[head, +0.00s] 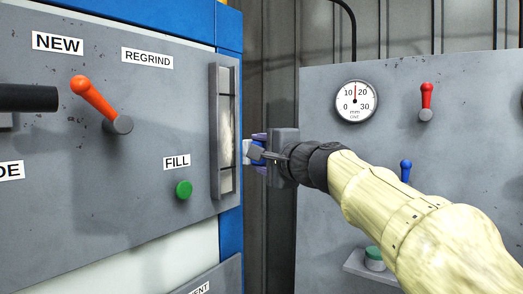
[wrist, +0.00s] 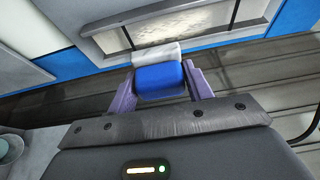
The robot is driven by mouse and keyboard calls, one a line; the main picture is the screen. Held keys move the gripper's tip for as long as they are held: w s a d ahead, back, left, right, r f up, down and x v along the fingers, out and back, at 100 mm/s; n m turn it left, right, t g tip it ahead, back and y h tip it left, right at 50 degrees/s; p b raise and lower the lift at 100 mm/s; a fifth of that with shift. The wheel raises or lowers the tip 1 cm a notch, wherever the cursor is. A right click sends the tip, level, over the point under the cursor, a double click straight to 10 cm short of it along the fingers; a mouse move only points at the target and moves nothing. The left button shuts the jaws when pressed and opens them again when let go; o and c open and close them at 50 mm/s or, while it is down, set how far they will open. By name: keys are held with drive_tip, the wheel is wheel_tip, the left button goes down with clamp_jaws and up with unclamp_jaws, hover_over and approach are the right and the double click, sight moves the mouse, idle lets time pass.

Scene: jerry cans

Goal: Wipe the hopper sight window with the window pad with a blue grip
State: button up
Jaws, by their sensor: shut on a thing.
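The hopper sight window (head: 227,130) is a tall, narrow pane in a grey frame at the right end of the grey panel. Pale material shows behind its glass. It also shows at the top of the wrist view (wrist: 180,25). My gripper (head: 262,152) is just right of the window. In the wrist view its purple fingers (wrist: 160,85) are shut on the blue grip of the window pad (wrist: 160,80). The pad's white face (wrist: 157,54) points towards the window's frame. I cannot tell whether it touches the frame or the glass.
On the left panel are an orange lever (head: 95,100), a green FILL button (head: 183,189) and a dark bar (head: 40,97). The right panel carries a gauge (head: 356,101), a red lever (head: 426,100) and a blue lever (head: 405,170). A green-topped jar (head: 374,258) stands on a low ledge.

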drive_tip(key=shift+w+a, duration=0.1)
drive_tip(key=shift+w, duration=0.1)
drive_tip(key=shift+a, duration=0.35)
drive_tip(key=shift+a+p+x, duration=0.25)
drive_tip(key=shift+p+x, duration=0.45)
drive_tip(key=shift+x, duration=0.45)
drive_tip(key=shift+w+a+p, duration=0.25)
drive_tip(key=shift+w+a, duration=0.1)
drive_tip(key=shift+a, duration=0.2)
drive_tip(key=shift+w+a+p, duration=0.2)
drive_tip(key=shift+w+a, duration=0.15)
drive_tip(key=shift+a, duration=0.25)
drive_tip(key=shift+w+a, duration=0.25)
drive_tip(key=shift+a, duration=0.15)
drive_tip(key=shift+w+a, duration=0.15)
drive_tip(key=shift+w, duration=0.05)
drive_tip(key=shift+w+a, duration=0.1)
